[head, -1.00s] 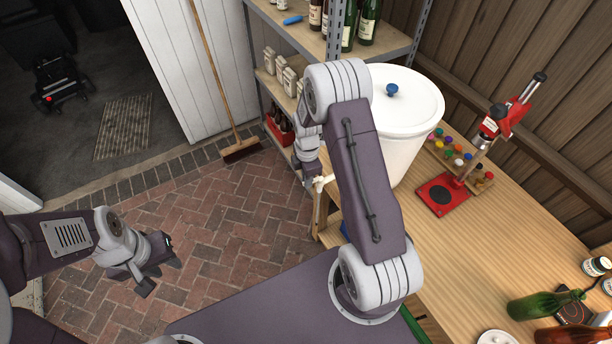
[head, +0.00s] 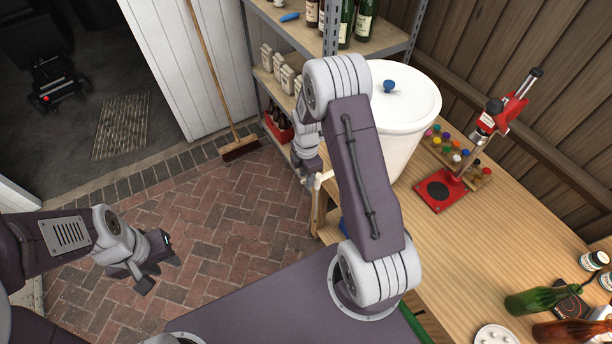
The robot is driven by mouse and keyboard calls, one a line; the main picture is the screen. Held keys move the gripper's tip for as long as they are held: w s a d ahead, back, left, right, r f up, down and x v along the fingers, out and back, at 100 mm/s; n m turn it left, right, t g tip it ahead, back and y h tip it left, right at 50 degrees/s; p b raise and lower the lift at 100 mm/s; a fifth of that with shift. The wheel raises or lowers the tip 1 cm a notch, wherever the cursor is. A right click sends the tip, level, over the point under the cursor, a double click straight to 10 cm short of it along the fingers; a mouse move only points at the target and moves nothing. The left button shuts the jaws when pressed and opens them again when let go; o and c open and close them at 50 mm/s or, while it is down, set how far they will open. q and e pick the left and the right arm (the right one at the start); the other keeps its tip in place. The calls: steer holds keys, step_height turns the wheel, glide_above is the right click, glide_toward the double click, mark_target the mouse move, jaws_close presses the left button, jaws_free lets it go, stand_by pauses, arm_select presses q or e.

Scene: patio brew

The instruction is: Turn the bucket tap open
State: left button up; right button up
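The white bucket (head: 405,115) with a blue-knobbed lid stands at the far left end of the wooden bench. Its pale tap (head: 325,176) juts out to the left past the bench edge, and my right arm partly covers the bucket and tap area. My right gripper (head: 312,183) points down right beside the tap's outer end; its fingers are small and partly hidden, so I cannot tell whether they touch or grip it. My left gripper (head: 160,276) is open and empty over the brick floor, far from the tap.
A metal shelf (head: 390,45) with bottles stands behind the bucket. A red bottle capper (head: 440,190), a rack of colored caps (head: 455,152) and a green bottle (head: 538,300) are on the bench (head: 470,245). A broom (head: 238,148) leans at the back; the brick floor is clear.

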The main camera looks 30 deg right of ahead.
step_height(320, 180, up, 9)
steer(key=b, duration=0.1)
stand_by(0.4)
stand_by(0.3)
steer(key=s+a+m+t+b, duration=0.1)
steer(key=s+a+m, duration=0.6)
steer(key=s+m, duration=0.7)
steer(key=m+b, duration=0.1)
steer(key=m, duration=0.3)
steer(key=shift+s+f+m+b, duration=0.15)
steer(key=shift+s+m+b, duration=0.05)
steer(key=shift+m+b, duration=0.2)
